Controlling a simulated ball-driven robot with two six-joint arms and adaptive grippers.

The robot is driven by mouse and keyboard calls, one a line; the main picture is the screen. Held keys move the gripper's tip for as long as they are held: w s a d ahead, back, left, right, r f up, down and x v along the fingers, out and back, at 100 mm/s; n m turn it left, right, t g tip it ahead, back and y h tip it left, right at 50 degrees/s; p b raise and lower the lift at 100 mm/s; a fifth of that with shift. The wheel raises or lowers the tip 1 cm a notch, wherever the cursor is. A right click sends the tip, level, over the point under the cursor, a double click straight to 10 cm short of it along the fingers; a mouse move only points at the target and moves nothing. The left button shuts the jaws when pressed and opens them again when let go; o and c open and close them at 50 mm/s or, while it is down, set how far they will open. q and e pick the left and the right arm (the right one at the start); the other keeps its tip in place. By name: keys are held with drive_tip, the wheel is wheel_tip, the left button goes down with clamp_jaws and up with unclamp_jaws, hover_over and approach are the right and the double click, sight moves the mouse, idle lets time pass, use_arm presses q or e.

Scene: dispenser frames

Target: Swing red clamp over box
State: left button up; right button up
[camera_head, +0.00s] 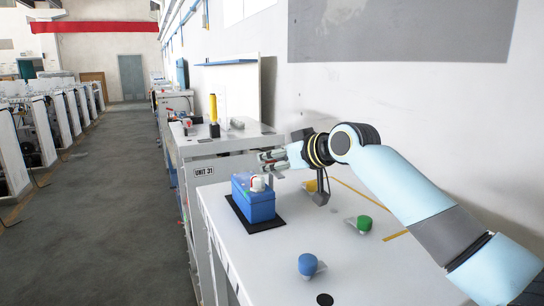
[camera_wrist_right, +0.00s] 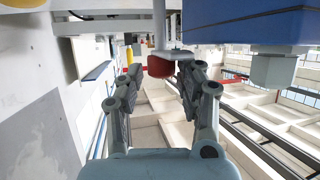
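A blue box (camera_head: 258,208) stands on a black mat (camera_head: 266,226) on the white table. A white round part with a little red (camera_head: 258,184) sits on its top. My right gripper (camera_head: 267,162) is just above and behind the box in the head view, fingers pointing left. In the right wrist view, the gripper (camera_wrist_right: 160,75) is open, and a red clamp piece (camera_wrist_right: 160,67) on a grey rod shows between the fingertips, with visible gaps on both sides. A blue block (camera_wrist_right: 250,27), probably the box, fills the upper right. My left gripper is not in view.
On the white table (camera_head: 250,262) are a blue knob (camera_head: 307,264), a green knob (camera_head: 364,224) and a yellow knob (camera_head: 311,186) partly behind my wrist. A neighbouring unit carries a yellow cylinder (camera_head: 213,107). A wall runs along the right; the left aisle is clear.

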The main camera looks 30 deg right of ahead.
drive_tip(key=shift+w+a+f, duration=0.1)
drive_tip(key=shift+w+f, duration=0.05)
drive_tip(key=shift+w, duration=0.2)
drive_tip(key=shift+w+a+f, duration=0.1)
drive_tip(key=shift+w, duration=0.05)
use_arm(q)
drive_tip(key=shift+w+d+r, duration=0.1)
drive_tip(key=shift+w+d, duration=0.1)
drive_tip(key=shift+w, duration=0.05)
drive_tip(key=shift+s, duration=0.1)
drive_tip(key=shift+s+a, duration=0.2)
use_arm(e)
clamp_jaws()
